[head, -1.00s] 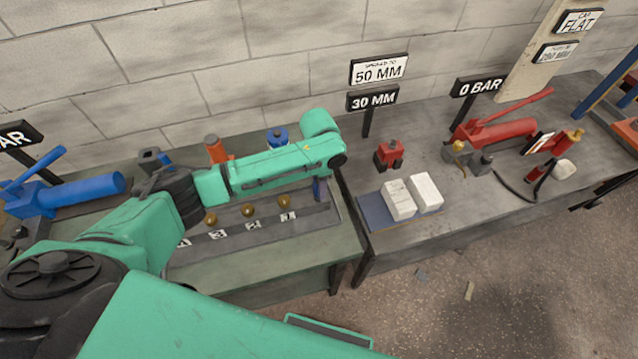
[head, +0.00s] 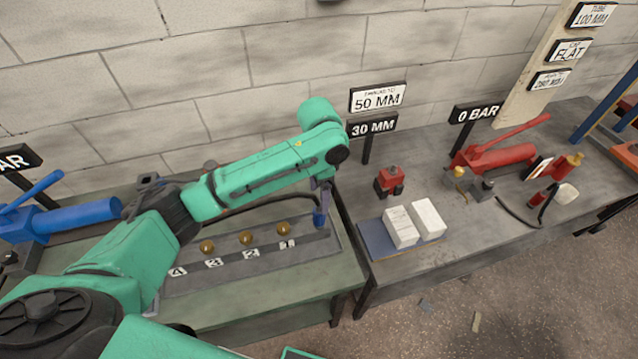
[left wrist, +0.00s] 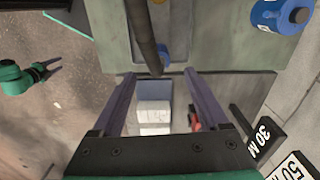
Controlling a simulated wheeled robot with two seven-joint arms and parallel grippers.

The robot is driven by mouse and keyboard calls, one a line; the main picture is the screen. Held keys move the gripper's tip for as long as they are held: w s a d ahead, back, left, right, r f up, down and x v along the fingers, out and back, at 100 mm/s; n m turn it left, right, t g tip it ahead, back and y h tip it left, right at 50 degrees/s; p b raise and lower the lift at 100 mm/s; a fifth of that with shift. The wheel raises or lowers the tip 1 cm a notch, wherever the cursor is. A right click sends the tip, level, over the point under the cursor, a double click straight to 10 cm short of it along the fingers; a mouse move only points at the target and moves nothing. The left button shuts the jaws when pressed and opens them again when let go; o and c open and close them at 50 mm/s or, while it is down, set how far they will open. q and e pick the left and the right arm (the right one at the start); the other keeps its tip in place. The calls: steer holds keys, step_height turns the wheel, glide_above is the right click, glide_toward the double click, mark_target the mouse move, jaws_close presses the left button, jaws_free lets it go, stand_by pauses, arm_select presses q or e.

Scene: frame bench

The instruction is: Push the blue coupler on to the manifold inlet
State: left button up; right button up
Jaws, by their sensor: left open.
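The blue coupler (head: 319,219) is at the right end of the manifold (head: 222,274), a grey strip with brass fittings marked 1 to 4. A dark hose (head: 262,202) runs toward it behind my arm. My left gripper (head: 320,193) is above the coupler, pointing down. In the left wrist view its two purple fingers (left wrist: 160,76) are spread, with the blue coupler (left wrist: 164,55) apart from them, just past the tips. The inlet itself is hidden, so I cannot tell whether the coupler is seated on it.
A blue hand pump (head: 75,217) lies at the left. Across a bench gap are white boxes (head: 429,219) on a blue mat, a small red jack (head: 390,181) and a red pump (head: 495,155). Signposts stand behind. A blue cylinder (left wrist: 272,15) shows in the left wrist view.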

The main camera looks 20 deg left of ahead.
arm_select(q)
step_height(320, 180, up, 6)
steer(key=shift+f+b, duration=0.2)
steer(key=shift+b, duration=0.1)
stand_by(0.3)
